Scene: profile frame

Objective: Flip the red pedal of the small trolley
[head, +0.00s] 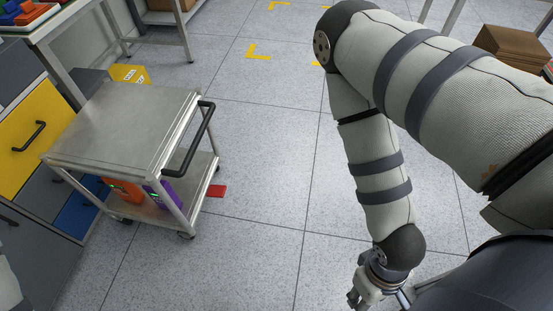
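The small trolley (128,127) stands at the left, with a bare metal top, a lower shelf and a black push handle (196,141) on its right side. The red pedal (216,191) sticks out low at the trolley's right side, near the floor. My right gripper (359,297) hangs at the bottom edge, well to the right of the pedal and apart from it. Its fingers are small and partly cut off, so I cannot tell whether it is open. My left gripper is not in view.
An orange bin (124,189) and a purple bin (163,195) stand on the trolley's lower shelf. A cabinet with a yellow drawer (30,122) is close at the left. A cardboard box (513,48) is at the top right. The tiled floor between trolley and my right arm is clear.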

